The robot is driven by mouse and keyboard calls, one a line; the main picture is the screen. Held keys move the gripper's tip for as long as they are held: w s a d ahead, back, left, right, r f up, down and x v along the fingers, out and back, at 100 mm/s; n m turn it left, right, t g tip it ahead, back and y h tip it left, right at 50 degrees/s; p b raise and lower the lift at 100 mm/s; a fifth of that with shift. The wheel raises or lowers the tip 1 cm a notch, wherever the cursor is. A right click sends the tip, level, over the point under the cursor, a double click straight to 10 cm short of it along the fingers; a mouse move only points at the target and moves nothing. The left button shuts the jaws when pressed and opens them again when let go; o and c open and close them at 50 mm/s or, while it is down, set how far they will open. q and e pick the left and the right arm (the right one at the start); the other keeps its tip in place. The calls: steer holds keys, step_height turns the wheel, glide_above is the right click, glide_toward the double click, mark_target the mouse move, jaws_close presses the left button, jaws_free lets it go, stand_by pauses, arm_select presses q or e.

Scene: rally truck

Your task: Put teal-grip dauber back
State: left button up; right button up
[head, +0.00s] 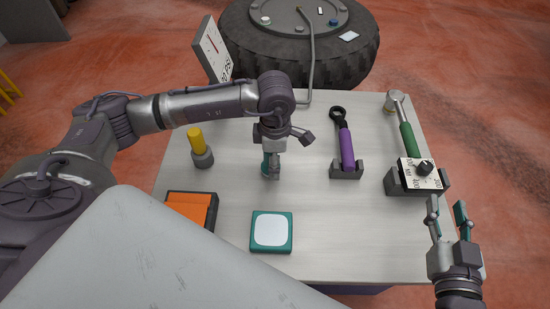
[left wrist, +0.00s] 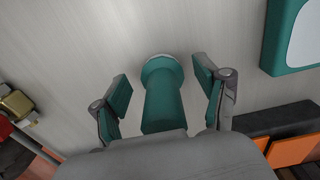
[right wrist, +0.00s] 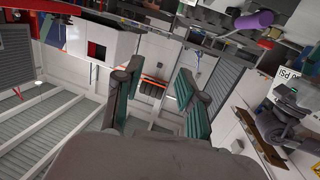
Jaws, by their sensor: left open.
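The teal-grip dauber (left wrist: 163,100) stands between the two fingers of my left gripper (left wrist: 163,98) in the left wrist view. It has a teal grip and a pale round end at the table surface. The fingers are open, with gaps on both sides of the grip. In the head view my left gripper (head: 270,165) points down over the middle of the table and mostly hides the dauber.
A large tyre (head: 345,65) lies behind.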

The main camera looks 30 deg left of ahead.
arm_select(q)
steer(key=shift+f, duration=0.1)
steer(key=r, duration=0.2)
steer(key=r+p, duration=0.1)
steer(key=r, duration=0.1)
steer(key=r+p, duration=0.1)
steer(key=shift+w+d+r, duration=0.1)
steer(key=shift+w+r, duration=0.25)
steer(key=shift+r, duration=0.05)
step_height(320, 180, up, 8)
steer(key=shift+f+p, duration=0.1)
steer(key=shift+p, duration=0.6)
arm_select(e)
steer(key=s+d+f+g+h, duration=0.2)
steer(key=s+d+f+g, duration=0.2)
steer(key=s+f+g, duration=0.5)
step_height(320, 180, down, 2)
steer(key=shift+s+f+h, duration=0.1)
steer(key=shift+s+h, duration=0.05)
steer(key=shift+h, duration=0.15)
